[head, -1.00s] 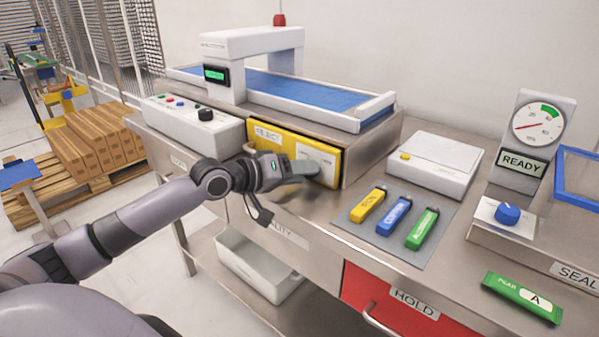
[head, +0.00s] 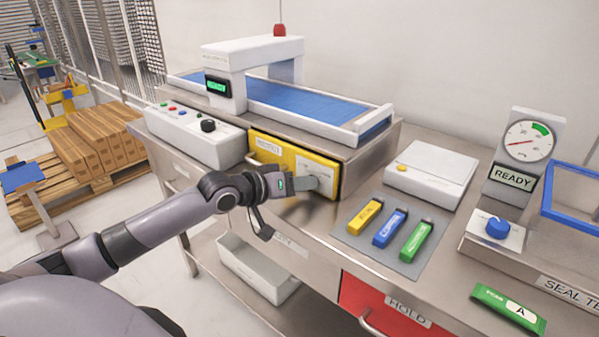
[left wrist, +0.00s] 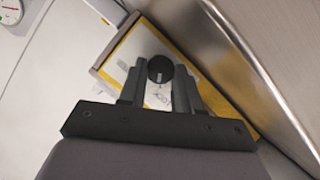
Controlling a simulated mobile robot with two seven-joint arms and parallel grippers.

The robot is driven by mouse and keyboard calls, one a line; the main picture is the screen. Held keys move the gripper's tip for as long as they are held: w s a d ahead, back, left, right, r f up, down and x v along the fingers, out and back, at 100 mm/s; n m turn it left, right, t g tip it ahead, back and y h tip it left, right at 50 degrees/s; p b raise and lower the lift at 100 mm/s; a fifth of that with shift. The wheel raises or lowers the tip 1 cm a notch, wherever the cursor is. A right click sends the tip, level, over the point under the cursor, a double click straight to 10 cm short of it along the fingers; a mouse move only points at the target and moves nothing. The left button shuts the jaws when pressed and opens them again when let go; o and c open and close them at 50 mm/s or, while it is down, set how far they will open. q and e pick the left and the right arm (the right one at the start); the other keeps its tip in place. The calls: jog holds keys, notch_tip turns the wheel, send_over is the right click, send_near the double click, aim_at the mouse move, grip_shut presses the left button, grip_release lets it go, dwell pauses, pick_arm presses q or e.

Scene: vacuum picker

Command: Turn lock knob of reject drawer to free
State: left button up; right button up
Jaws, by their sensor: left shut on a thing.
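The reject drawer (head: 267,147) has a yellow front under the conveyor machine, with a pale plate on its right part. The drawer looks closed. It also shows at an angle in the left wrist view (left wrist: 118,62). The lock knob (left wrist: 160,68) is round and black with a light mark, and sits on the pale plate. My left gripper (head: 309,184) is at the drawer front. In the left wrist view its two fingers (left wrist: 160,84) stand on either side of the knob, shut on it. The fingers hide the knob in the head view. My right gripper is not in view.
A white control box (head: 193,135) stands left of the drawer. To the right are a grey mat (head: 380,255) with coloured packets and a white scale-like box (head: 432,172). A red drawer (head: 372,300) is below. A steel wall runs close beside the drawer front.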

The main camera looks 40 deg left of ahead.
pick_arm(q)
jog(key=m+y+p, duration=0.1)
jog(key=p, duration=0.1)
jog(key=m+p, duration=0.1)
jog(key=p, duration=0.2)
jog(key=shift+d+r+m+y, duration=0.2)
jog(key=shift+r+m+y, duration=0.1)
jog(key=shift+r+y, duration=0.1)
jog(key=shift+d+f+m+y+p, duration=0.15)
jog(key=shift+m+y+p, duration=0.45)
jog(key=shift+m+p, duration=0.3)
jog(key=shift+d+f+m+y, duration=0.1)
jog(key=shift+f+m+y, duration=0.05)
jog(key=shift+m+y, duration=0.95)
jog(key=m+y, duration=0.1)
jog(key=m, duration=0.1)
jog(key=m+y, duration=0.1)
jog(key=m, duration=0.1)
jog(key=shift+d+f+t, duration=0.15)
jog(key=shift+d+t, duration=0.05)
jog(key=shift+t, duration=0.2)
jog(key=o, duration=0.8)
